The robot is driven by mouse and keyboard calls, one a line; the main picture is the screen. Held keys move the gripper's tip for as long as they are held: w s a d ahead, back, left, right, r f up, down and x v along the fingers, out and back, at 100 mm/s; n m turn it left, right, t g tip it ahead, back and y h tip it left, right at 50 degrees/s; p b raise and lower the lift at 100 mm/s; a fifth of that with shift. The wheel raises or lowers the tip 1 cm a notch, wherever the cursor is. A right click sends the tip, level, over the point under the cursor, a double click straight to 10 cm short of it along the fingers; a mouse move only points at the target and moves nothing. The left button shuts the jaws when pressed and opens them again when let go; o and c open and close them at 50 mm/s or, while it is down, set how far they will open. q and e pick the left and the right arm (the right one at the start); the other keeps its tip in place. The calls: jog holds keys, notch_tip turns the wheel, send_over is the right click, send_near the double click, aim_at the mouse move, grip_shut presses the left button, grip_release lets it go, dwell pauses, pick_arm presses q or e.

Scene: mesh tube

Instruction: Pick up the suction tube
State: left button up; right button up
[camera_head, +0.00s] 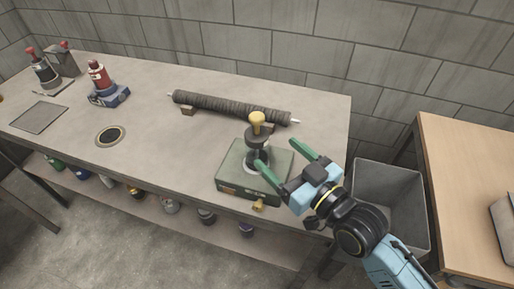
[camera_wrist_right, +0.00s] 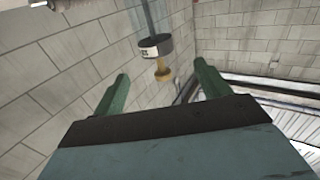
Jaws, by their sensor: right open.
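A long dark ribbed tube (camera_head: 225,105), the only tube I can make out, lies across the back of the grey table on small brown blocks, with pale rod ends sticking out. My right gripper (camera_head: 274,152) is open and empty, in front of the tube's right end and over the right side of a green box-like device (camera_head: 232,178). That device has a dark post topped by a yellow knob (camera_head: 257,118). My left gripper is not in view.
A red-topped tool on a blue base (camera_head: 108,95) and a dark tool (camera_head: 45,72) stand at the left. A round plate (camera_head: 110,136) lies flat. A grey bin (camera_head: 402,170) and a wooden table (camera_head: 465,160) are at the right. The table's middle is clear.

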aim_at(252, 129)
jog(key=x, duration=0.5)
jog(key=shift+w+a, duration=0.2)
jog(key=shift+w, duration=0.05)
jog(key=x, duration=0.3)
jog(key=b+x, duration=0.1)
jog(key=shift+w+a+f, duration=0.1)
jog(key=shift+w+f, duration=0.2)
jog(key=shift+w+a, duration=0.15)
jog(key=shift+w, duration=0.05)
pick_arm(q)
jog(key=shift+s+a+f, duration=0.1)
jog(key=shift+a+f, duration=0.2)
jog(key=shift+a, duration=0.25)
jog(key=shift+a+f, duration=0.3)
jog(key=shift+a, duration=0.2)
pick_arm(e)
jog(key=shift+c, duration=0.3)
